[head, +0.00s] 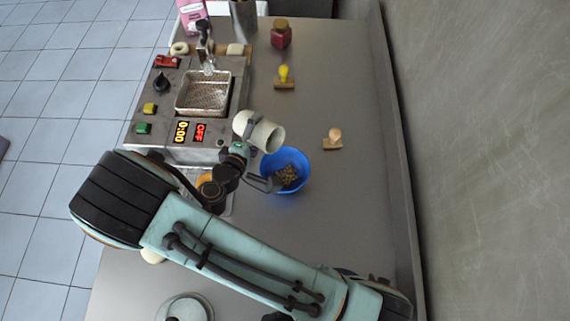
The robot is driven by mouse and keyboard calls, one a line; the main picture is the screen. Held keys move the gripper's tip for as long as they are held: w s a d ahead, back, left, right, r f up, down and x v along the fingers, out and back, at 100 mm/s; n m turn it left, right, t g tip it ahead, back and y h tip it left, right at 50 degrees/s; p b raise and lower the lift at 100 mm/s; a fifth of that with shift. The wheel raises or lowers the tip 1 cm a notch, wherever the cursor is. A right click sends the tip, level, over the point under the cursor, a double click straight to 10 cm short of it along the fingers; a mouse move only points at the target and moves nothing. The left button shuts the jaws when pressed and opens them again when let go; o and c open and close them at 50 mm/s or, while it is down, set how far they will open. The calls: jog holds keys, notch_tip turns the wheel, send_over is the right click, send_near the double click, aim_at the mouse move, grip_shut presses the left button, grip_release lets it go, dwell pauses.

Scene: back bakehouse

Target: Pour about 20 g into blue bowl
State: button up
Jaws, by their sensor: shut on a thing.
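The blue bowl (300,161) stands upright on the grey counter, right of the fryer-like machine. A small heap of brown bits (287,175) lies inside it. My gripper (252,146) is shut on a cream cup (265,135) at the bowl's upper left. The cup is tilted well over, with its mouth to the right and down toward the bowl. What is left inside the cup is hidden, and no falling stream is clear. Part of my gripper overlaps the bowl's left edge in the head view; I cannot tell whether they touch.
The machine (170,108) with a wire basket (204,94) and lit displays stands at left. A yellow-handled stamp (284,77), a wooden-handled stamp (333,139) and a red jar (281,35) stand on the counter (335,215). The counter right of the bowl is clear up to the wall.

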jog(key=shift+s+d+f, duration=0.15)
jog(key=shift+f, duration=0.15)
dwell(0.4)
jog(key=shift+s+d+f+m+t+y, duration=0.15)
jog(key=shift+d+f+m+t+y, duration=0.15)
jog(key=shift+m+t, duration=0.3)
jog(key=shift+s+d+f+m+t+y, duration=0.15)
jog(key=shift+f+m+t, duration=0.25)
jog(key=shift+m, duration=0.4)
dwell(3.9)
jog(key=shift+w+a+r+n+g, duration=0.35)
jog(key=shift+r+n+g, duration=0.25)
jog(key=shift+n, duration=0.1)
jog(key=shift+n+h, duration=0.3)
jog(key=shift+h, duration=0.15)
